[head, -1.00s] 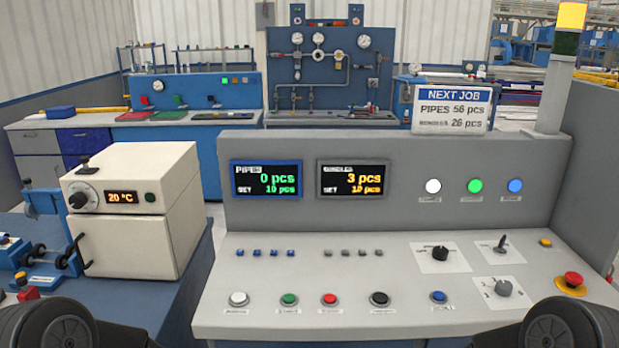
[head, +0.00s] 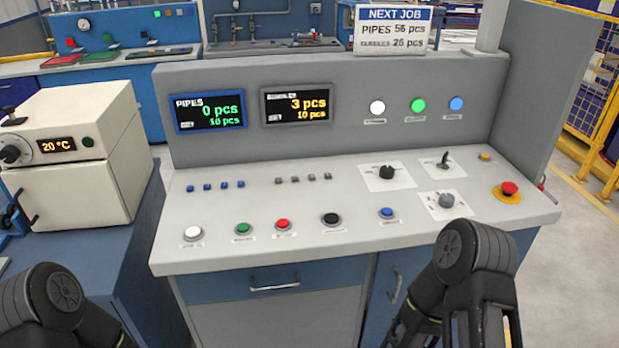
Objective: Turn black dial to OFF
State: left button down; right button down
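A black dial (head: 386,172) sits on a white square plate on the sloped top of the grey control console (head: 330,260), right of centre. The marks on its plate are too small to read, so I cannot tell its setting. Another black dial (head: 10,153) is on the front of the cream oven at the left edge, beside a display reading 20 °C. Parts of my left and right arms show at the bottom left and bottom right. Neither gripper's fingers can be seen, and nothing of mine touches a dial.
A grey dial (head: 446,200) and a toggle lever (head: 444,160) sit near the black dial. A red emergency button (head: 509,190) is at the console's right. Push buttons, including a black one (head: 331,219), line the front. Open floor lies to the right.

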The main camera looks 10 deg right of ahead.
aim_at(386, 172)
jog(key=j+z, duration=0.15)
jog(key=z, duration=0.25)
jog(key=j+z, duration=0.2)
jog(key=z, duration=0.25)
jog(key=k+j+z, duration=0.15)
jog(key=j, duration=0.35)
jog(key=k+j+z, duration=0.15)
jog(key=j, duration=0.35)
jog(key=k+j+z, duration=0.2)
jog(key=k+j, duration=0.15)
jog(key=k+j+z, duration=0.15)
jog(key=j, duration=0.35)
jog(key=k+j, duration=0.4)
jog(key=i+l+z, duration=0.15)
jog(key=i+l, duration=0.8)
jog(key=l, duration=0.3)
jog(key=i+l+z, duration=0.2)
jog(key=i+l, duration=0.8)
jog(key=l, duration=0.1)
